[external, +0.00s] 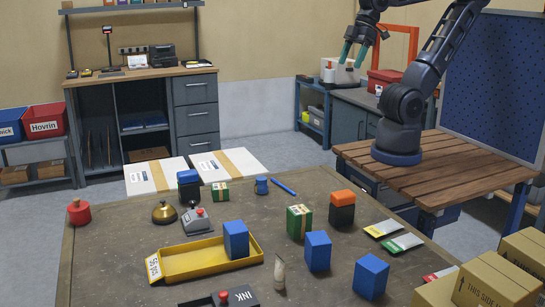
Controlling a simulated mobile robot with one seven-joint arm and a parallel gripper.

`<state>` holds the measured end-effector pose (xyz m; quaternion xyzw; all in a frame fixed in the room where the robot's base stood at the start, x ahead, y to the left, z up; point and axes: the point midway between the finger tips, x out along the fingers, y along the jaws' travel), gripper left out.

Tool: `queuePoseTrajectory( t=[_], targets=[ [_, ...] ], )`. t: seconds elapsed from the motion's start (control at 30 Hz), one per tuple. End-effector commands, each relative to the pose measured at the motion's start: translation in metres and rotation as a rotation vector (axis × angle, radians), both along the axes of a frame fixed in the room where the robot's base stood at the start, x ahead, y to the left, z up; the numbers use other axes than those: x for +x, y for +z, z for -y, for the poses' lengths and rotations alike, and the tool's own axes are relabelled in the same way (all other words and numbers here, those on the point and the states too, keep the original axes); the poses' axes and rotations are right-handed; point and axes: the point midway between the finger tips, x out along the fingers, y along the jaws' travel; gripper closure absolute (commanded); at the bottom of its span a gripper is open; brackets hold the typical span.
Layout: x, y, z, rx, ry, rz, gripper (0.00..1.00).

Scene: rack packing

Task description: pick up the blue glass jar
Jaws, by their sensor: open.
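A small blue rounded vessel (262,186) stands near the far edge of the dark tabletop (330,285), left of a blue pen-like stick (284,187). It looks most like the blue glass jar, but it is too small to be sure. My gripper (352,58) is open and empty, with teal fingers pointing down. It is high up at the top of the external view, well above and away from the vessel.
A yellow tray (180,274) holds a blue block (236,240). Blue blocks (318,251) (370,277), a green box (299,222), and an orange-and-black box (342,207) stand on the right. A brass bell (165,213) stands left. White cartons (228,164) lie beyond the vessel.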

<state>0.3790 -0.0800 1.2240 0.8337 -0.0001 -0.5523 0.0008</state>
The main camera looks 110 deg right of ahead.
Motion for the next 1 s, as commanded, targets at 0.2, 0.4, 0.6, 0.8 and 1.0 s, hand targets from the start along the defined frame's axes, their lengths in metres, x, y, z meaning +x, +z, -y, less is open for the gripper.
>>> queuePoseTrajectory(
  t=[0.2, 0.4, 0.6, 0.8, 1.0],
  targets=[
    [0.000, 0.000, 0.000, 0.000, 0.000, 0.000, 0.33],
    [0.003, 0.000, 0.000, -0.004, 0.009, -0.004, 0.33],
    [0.029, -0.006, 0.002, -0.048, 0.107, -0.036, 0.33],
    [0.070, -0.020, 0.006, -0.114, 0.271, -0.085, 0.33],
    [0.111, -0.040, 0.010, -0.170, 0.438, -0.132, 0.33]
  ],
)
